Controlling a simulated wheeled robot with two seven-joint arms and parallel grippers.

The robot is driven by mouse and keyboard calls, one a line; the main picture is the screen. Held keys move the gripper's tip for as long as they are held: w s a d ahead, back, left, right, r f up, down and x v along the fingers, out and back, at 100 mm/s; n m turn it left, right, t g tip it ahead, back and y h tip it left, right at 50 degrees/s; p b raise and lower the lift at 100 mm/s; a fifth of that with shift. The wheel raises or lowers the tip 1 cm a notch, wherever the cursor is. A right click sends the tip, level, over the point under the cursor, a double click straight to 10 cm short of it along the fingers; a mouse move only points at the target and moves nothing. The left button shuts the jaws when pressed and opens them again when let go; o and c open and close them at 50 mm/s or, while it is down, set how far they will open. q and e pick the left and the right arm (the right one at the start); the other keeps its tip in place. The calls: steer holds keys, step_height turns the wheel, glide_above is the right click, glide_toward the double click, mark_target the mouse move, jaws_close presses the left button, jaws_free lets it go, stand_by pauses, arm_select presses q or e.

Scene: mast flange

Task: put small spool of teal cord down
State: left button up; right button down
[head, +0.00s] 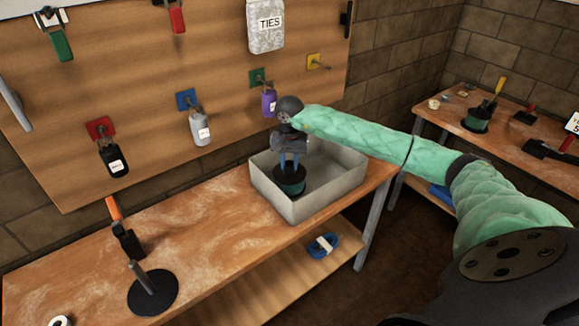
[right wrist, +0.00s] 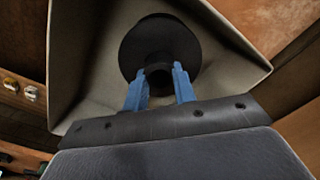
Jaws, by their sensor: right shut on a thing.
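The small spool of teal cord (head: 290,187) has a black top flange and a dark teal winding. It is upright inside the grey bin (head: 315,205) on the bench, near the bin's left side. My right gripper (head: 289,162) points down from above with its blue fingers shut on the spool's hub. In the right wrist view the fingers (right wrist: 160,78) flank the black hub, and the spool's round black flange (right wrist: 150,35) hides its winding. I cannot tell whether the spool touches the bin floor. My left gripper is not in view.
Small bottles hang on the pegboard (head: 90,90) behind. The bin's right part looks empty.

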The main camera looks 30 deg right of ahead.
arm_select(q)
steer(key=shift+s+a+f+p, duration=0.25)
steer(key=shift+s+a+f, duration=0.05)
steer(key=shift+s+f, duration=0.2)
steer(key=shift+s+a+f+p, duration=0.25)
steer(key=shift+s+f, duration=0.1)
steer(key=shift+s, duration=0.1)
arm_select(e)
steer(key=shift+f, duration=1.3)
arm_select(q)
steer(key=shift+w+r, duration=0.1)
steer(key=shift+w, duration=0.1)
arm_select(e)
steer(key=shift+f, duration=0.1)
steer(key=c, duration=1.3)
jaws_free()
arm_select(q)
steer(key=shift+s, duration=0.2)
arm_select(e)
steer(key=shift+o, duration=0.8)
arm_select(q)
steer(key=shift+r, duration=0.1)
